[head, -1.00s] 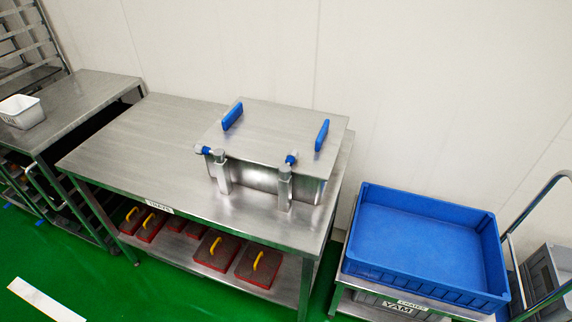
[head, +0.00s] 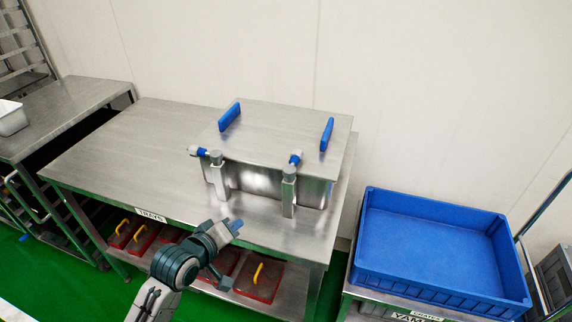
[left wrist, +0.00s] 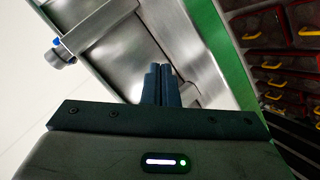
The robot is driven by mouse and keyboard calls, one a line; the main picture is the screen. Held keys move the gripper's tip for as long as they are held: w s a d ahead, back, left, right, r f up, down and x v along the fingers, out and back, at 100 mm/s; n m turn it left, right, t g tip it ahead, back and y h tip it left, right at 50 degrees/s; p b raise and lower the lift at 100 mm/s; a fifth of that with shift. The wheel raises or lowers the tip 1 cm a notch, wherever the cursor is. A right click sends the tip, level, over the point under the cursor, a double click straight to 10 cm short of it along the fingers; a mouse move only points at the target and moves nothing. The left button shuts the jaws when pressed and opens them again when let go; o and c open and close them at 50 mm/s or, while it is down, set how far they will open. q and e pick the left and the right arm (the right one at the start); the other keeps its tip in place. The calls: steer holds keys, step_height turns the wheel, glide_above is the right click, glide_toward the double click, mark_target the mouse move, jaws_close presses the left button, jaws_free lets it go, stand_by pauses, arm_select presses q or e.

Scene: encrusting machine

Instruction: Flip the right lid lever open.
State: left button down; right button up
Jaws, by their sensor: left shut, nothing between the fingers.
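The metal box has a flat lid (head: 275,130) with two blue handles. The right lid lever (head: 296,157) has a blue knob and sits at the top of the right front post (head: 289,192). The left lid lever (head: 197,151) sits at the top of the left post (head: 217,176) and points left. My left gripper (head: 236,225) is at the table's front edge, below and left of the right lever, apart from it. Its fingers show pressed together and empty in the left wrist view (left wrist: 161,70). A post and a knob (left wrist: 57,56) show there; which lever is unclear. My right gripper is not in view.
The steel table (head: 130,140) is bare left of the box. Red trays with yellow handles (head: 258,275) lie on the shelf below. A blue crate (head: 440,250) stands on a stand at the right. A white container (head: 12,118) is on the far-left table.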

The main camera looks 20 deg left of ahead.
mark_target(274, 167)
arm_select(q)
steer(key=w+r+n+t+h, duration=0.2)
steer(key=w+r+n+t, duration=0.2)
steer(key=r, duration=0.7)
steer(key=shift+w+d+r, duration=0.2)
steer(key=shift+w+d, duration=0.15)
steer(key=shift+w, duration=0.45)
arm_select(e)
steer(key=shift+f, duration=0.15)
